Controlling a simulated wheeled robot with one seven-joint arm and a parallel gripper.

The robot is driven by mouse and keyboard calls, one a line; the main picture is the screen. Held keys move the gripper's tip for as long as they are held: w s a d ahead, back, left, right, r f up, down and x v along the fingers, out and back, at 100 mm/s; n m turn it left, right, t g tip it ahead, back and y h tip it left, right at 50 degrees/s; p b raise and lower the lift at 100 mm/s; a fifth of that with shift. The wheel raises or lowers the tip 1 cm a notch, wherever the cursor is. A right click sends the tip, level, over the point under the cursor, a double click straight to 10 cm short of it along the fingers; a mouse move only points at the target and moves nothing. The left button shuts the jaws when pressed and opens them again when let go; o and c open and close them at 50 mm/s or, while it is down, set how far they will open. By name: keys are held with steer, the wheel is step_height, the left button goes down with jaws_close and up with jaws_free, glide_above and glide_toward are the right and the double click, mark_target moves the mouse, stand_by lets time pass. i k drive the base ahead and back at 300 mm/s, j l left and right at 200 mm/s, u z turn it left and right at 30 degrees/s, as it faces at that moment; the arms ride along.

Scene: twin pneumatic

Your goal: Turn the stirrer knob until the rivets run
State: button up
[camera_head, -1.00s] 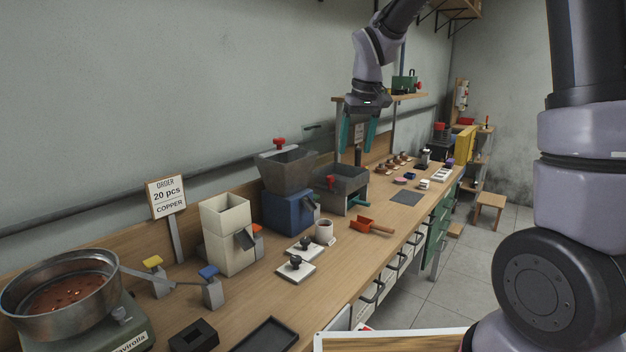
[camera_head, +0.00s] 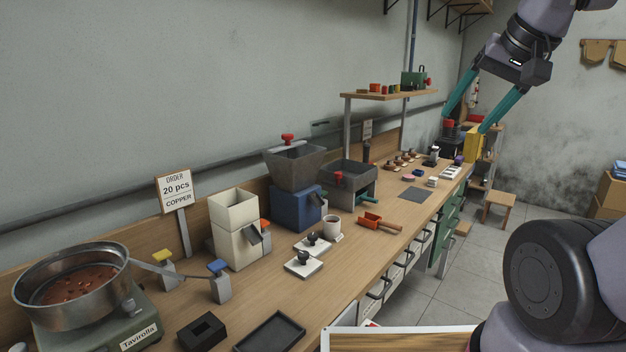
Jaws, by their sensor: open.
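A red knob (camera_head: 288,138) sits on a bar across the top of a dark grey hopper (camera_head: 296,168), which stands on a blue machine body (camera_head: 298,208). No label shows which one is the stirrer knob. Copper-coloured rivets (camera_head: 80,285) lie in the round metal bowl (camera_head: 40,307) at the far left. My gripper (camera_head: 466,122), with long teal fingers spread wide, is open and empty in the air at upper right, well apart from both knobs.
A shelf (camera_head: 385,95) rises behind. The air above the hoppers is clear.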

mark_target(288, 137)
steer(key=l+u, duration=0.15)
steer(key=l, duration=0.35)
steer(key=l+u, duration=0.2)
steer(key=l, duration=0.3)
steer(key=k+l+u, duration=0.15)
steer(key=l, duration=0.3)
steer(key=i+l+u, duration=0.15)
steer(key=l+u, duration=0.15)
steer(key=l, duration=0.2)
steer(key=i+l+u, duration=0.1)
steer(key=l+u, duration=0.2)
steer(key=l, duration=0.2)
steer(key=l+u, duration=0.35)
steer(key=l, duration=0.15)
steer(key=i+l+u, duration=0.45)
steer(key=i+l, duration=0.15)
steer(key=i+l+u, duration=0.2)
steer(key=l, duration=0.35)
